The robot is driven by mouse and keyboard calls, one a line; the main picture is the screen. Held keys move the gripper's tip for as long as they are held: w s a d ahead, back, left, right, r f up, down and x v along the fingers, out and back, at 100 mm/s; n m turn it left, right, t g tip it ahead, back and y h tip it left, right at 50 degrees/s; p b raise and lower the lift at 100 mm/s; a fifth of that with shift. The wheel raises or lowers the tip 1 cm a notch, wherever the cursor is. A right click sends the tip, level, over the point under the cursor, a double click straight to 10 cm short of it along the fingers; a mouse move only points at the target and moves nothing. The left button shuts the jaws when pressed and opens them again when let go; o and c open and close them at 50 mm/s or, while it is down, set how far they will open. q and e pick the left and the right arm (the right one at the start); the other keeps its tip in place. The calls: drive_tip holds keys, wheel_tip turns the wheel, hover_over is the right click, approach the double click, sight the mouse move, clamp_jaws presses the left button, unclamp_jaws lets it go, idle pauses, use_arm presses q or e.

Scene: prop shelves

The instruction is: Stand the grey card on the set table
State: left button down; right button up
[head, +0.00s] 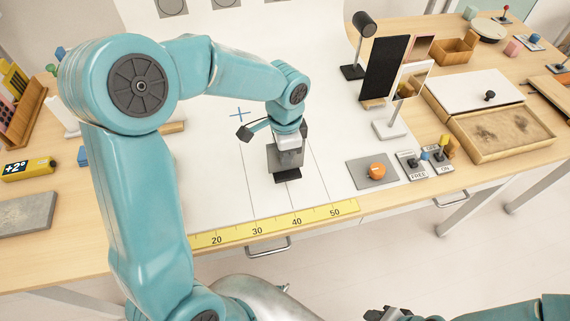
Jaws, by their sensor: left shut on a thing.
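The grey card (289,160) is a small grey plate with a dark foot (287,175). It is upright over the white sheet of the set table (220,190), between thin lines. My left gripper (289,146) is shut on the card from above and hides its upper part. I cannot tell whether the foot touches the sheet. My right gripper (386,313) shows only in part at the bottom edge, away from the table, and its jaws are unclear.
A yellow ruler (275,225) runs along the front edge. A blue cross (239,114) marks the sheet. On the right are an orange knob on a grey plate (362,178), a black panel (384,68), a mirror stand (392,130) and a sand tray (547,143).

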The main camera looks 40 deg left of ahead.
sight(285, 168)
use_arm(q)
drive_tip(key=shift+f, duration=2.35)
drive_tip(key=c, duration=1.2)
unclamp_jaws()
drive_tip(key=shift+w+f, duration=0.1)
drive_tip(key=shift+f, duration=0.05)
drive_tip(key=shift+o, duration=0.2)
wheel_tip(285, 168, up, 12)
drive_tip(key=shift+r, duration=0.2)
drive_tip(key=shift+f, duration=0.1)
